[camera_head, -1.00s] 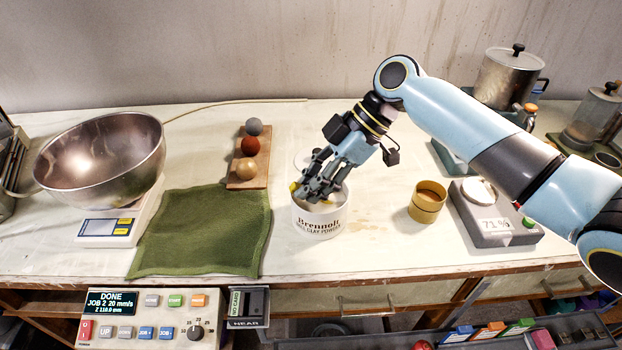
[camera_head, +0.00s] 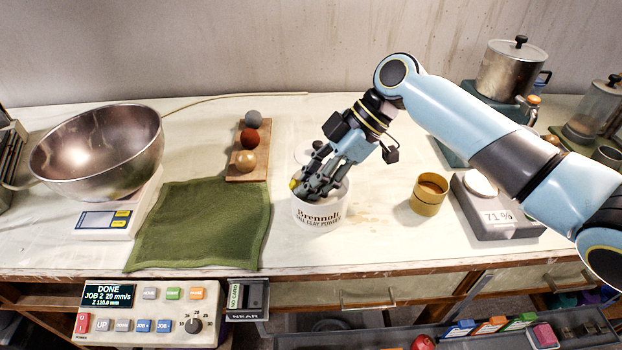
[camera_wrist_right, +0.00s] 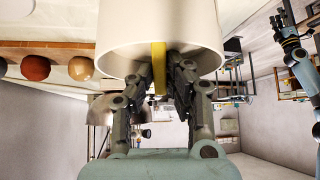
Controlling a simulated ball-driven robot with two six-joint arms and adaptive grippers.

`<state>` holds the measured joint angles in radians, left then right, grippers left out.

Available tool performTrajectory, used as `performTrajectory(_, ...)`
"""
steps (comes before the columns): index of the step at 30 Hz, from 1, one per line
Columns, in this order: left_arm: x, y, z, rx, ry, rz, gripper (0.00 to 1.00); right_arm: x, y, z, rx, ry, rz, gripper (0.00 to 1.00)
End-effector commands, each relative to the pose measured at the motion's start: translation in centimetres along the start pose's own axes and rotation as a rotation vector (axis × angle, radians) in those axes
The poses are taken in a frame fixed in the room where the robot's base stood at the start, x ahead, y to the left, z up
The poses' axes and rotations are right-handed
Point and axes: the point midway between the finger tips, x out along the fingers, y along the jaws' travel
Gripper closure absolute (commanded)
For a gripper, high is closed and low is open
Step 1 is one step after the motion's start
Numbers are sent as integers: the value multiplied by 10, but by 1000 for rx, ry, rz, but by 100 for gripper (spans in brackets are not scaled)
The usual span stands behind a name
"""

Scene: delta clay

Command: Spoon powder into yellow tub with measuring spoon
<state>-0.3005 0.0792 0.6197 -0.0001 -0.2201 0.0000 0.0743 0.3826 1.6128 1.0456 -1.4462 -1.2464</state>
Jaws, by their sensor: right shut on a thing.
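The white tub labelled Brennoli clay powder (camera_head: 319,216) stands upright mid-bench. My right gripper (camera_head: 318,190) reaches down at its mouth, shut on the yellow measuring spoon. A yellow end of the spoon (camera_head: 294,184) shows left of the fingers; its bowl is hidden. In the right wrist view a yellow strip of it (camera_wrist_right: 159,70) lies against the white tub (camera_wrist_right: 160,28), between my fingers. The small yellow tub (camera_head: 427,200) stands upright to the right, with brownish contents or interior. Part of my left arm shows at the wrist view's right edge; its gripper (camera_wrist_right: 286,16) is too small to read.
A grey device reading 71 % (camera_head: 497,217) stands right of the yellow tub. A board with three balls (camera_head: 262,160) and a green cloth (camera_head: 195,228) lie left. A metal bowl (camera_head: 100,140) sits on a scale (camera_head: 105,220). Bench between the two tubs is clear.

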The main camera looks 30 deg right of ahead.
Motion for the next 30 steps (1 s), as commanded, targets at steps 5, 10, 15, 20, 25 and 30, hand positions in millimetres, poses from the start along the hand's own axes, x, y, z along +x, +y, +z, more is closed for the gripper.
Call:
performTrajectory(5,-3,0,-1,0,1,0,60,0,-3,3,7,-8,-7,100)
performTrajectory(10,-15,-1,-2,0,2,0,60,-12,-2,-8,4,-7,-5,100)
performTrajectory(15,-28,-2,-4,0,2,0,60,-24,-1,-19,2,-4,-3,100)
performTrajectory(20,-40,-3,-5,0,3,0,60,-35,-1,-29,2,-3,-3,100)
performTrajectory(25,-52,-4,-7,0,3,0,60,-47,-1,-39,2,-2,-2,100)
performTrajectory(30,-64,-5,-8,0,3,0,60,-59,0,-49,2,-2,-2,100)
